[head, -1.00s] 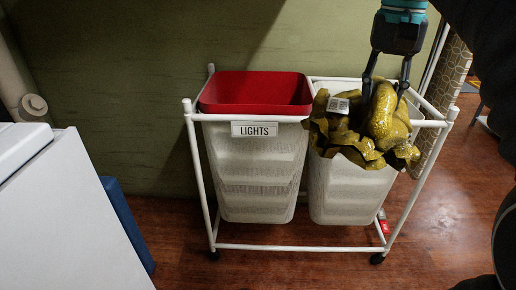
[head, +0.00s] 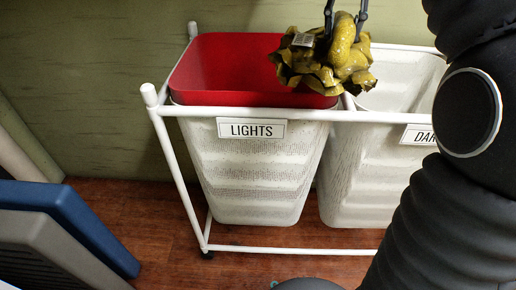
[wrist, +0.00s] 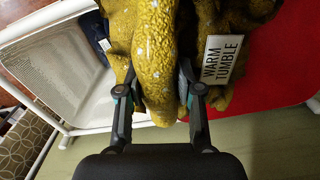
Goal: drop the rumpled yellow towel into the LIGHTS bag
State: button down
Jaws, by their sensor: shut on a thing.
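My gripper (head: 344,17) is shut on the rumpled yellow towel (head: 318,62), which hangs bunched with a small white label. In the head view the towel overlaps the right end of the LIGHTS bag's (head: 255,165) red rim and the gap beside the other bag. In the wrist view the towel (wrist: 150,55) is pinched between the fingers (wrist: 155,95), its tag reading WARM TUMBLE. The red lining (wrist: 285,125) lies beneath it to the right, and the white bag (wrist: 50,70) to the left. The towel appears above the rims; its exact height is unclear.
The DARKS-side bag (head: 400,80), its label partly hidden by my arm, stands to the right in the same white frame (head: 160,130). Something dark lies inside it in the wrist view. Blue and grey panels (head: 75,220) stand at left. A green wall is behind.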

aim_at(315, 34)
jog(key=w+a+f, duration=0.1)
jog(key=w+a+b, duration=0.1)
jog(key=w+a+f+b, duration=0.1)
jog(key=w+a, duration=0.1)
jog(key=shift+f, duration=0.3)
jog(key=f, duration=0.1)
jog(key=w+a+f, duration=0.1)
jog(key=f, duration=0.1)
jog(key=w+a+f+b, duration=0.1)
jog(key=shift+w+f, duration=0.2)
jog(key=shift+f, duration=0.05)
jog(key=w+a+f+n+b, duration=0.1)
jog(key=a+f, duration=0.2)
jog(key=f, duration=1.1)
jog(key=w+a+f+n+b, duration=0.1)
jog(key=a+f, duration=0.3)
jog(key=f, duration=1)
jog(key=shift+w+f+b, duration=0.15)
jog(key=shift+w+b, duration=0.5)
jog(key=shift+b, duration=0.15)
jog(key=shift+f, duration=0.6)
jog(key=c, duration=0.7)
grip_release()
jog(key=shift+c, duration=0.2)
